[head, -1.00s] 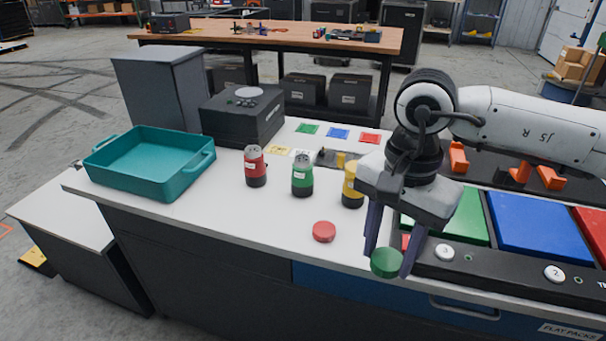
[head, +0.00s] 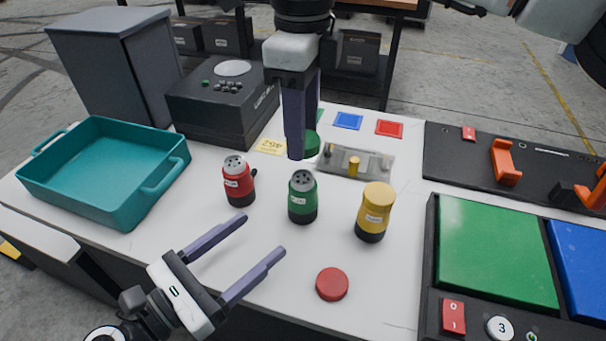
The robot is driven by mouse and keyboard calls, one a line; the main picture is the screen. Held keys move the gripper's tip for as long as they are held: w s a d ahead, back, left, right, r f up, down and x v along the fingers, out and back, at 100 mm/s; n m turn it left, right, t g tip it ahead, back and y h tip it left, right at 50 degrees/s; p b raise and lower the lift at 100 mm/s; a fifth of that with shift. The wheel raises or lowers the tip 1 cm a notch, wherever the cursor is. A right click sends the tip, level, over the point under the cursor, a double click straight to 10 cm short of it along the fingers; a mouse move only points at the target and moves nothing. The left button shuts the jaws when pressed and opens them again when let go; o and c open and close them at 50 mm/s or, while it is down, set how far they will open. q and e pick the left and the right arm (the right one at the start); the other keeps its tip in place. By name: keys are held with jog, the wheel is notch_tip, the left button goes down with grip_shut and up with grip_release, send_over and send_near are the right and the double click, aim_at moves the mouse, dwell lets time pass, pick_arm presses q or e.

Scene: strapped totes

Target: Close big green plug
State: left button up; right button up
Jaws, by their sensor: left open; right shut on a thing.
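The big green plug (head: 302,203) stands upright on the white table in the middle of the head view, its pale holed top uncovered. My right gripper (head: 303,143) comes down from the top, just behind the plug, shut on a round green cap (head: 312,145). The cap is held apart from the plug and partly hidden by the fingers. My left gripper (head: 263,238) is at the lower left with its fingers spread, open and empty, pointing toward the green plug but short of it.
A red plug (head: 237,184) stands left of the green one, a yellow-topped plug (head: 374,214) right of it. A red cap (head: 332,284) lies in front. A teal tray (head: 140,205) is left, a metal fixture (head: 338,162) behind, a panel with coloured pads (head: 495,250) right.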

pick_arm(q)
jog(key=shift+w, duration=0.3)
pick_arm(e)
jog(key=shift+w, duration=0.3)
pick_arm(q)
jog(key=shift+s+r, duration=0.1)
jog(key=shift+s, duration=0.05)
pick_arm(e)
jog(key=shift+s+r, duration=0.1)
jog(key=shift+s, duration=0.05)
pick_arm(q)
jog(key=x, duration=1.2)
jog(key=c, duration=1.6)
pick_arm(e)
send_over(302, 176)
jog(key=shift+f, duration=2.5)
